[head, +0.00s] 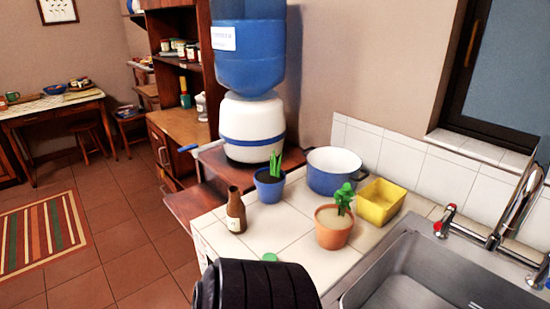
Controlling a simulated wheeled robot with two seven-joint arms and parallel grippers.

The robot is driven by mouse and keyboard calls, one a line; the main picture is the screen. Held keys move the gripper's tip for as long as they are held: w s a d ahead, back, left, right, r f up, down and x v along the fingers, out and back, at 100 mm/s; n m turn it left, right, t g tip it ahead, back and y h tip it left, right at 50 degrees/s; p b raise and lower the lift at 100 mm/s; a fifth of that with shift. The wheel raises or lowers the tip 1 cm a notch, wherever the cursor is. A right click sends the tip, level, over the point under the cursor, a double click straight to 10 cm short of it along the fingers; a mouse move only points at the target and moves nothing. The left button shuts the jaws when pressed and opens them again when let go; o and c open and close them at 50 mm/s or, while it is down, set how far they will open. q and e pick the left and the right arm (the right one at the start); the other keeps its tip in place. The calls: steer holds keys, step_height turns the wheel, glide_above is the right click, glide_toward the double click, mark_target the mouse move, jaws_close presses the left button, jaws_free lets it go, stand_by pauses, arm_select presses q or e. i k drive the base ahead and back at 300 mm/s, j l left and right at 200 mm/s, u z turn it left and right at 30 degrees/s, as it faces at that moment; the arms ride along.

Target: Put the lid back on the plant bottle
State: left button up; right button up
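A brown bottle (236,212) with a pale label stands upright near the left edge of the white tiled counter. Its narrow neck shows no lid on top. A small green round piece (270,257), which may be the lid, shows on the counter in front of the bottle. Its lower part is hidden behind a black ribbed part, apparently mine, at the bottom of the view. Neither gripper's fingers can be seen.
A blue pot with a green plant (269,185), a blue pan (333,171), an orange potted plant (334,228) and a yellow container (380,203) stand behind and right of the bottle. A steel sink (400,267) lies right. Bare tiles lie between the bottle and orange pot.

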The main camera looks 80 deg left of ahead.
mark_target(235, 209)
steer(key=u, duration=2.85)
